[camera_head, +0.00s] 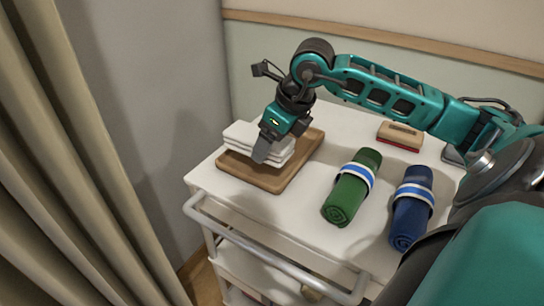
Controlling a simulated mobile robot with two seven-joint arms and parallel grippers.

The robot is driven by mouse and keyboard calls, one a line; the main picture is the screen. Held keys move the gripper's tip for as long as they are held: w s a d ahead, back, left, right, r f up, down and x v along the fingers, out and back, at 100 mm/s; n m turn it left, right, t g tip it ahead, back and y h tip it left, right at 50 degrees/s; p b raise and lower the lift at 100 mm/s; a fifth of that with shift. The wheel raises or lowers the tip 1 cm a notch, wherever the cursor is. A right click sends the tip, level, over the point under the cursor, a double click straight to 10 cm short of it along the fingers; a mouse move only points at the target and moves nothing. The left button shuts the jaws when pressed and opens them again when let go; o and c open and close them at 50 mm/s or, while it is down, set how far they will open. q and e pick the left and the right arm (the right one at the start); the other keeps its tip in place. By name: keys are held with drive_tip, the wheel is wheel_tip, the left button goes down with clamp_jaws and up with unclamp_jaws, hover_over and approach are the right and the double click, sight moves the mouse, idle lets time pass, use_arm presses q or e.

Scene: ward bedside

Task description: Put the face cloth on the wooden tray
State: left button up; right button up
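The white folded face cloth (242,132) is at the wooden tray (268,182), over its left and back part. It looks level; I cannot tell whether it rests on the tray or is held just above it. My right gripper (262,151) reaches in from the right and points down at the cloth's front right side. One grey finger shows in front of the cloth. The other finger is hidden, so I cannot see whether it grips the cloth. My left gripper is not in view.
The tray lies on a white trolley top (300,215) with a rail (275,262) along its front. A green rolled towel (347,196) and a blue rolled towel (408,215) lie to the right. A brown and red brush-like block (400,136) lies behind them. A curtain (75,170) hangs at the left.

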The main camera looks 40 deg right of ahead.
drive_tip(key=shift+f, duration=1.95)
drive_tip(key=shift+f+b, duration=0.15)
drive_tip(key=shift+b, duration=0.2)
drive_tip(key=o, duration=0.8)
drive_tip(key=shift+c, duration=0.2)
drive_tip(key=shift+r, duration=0.2)
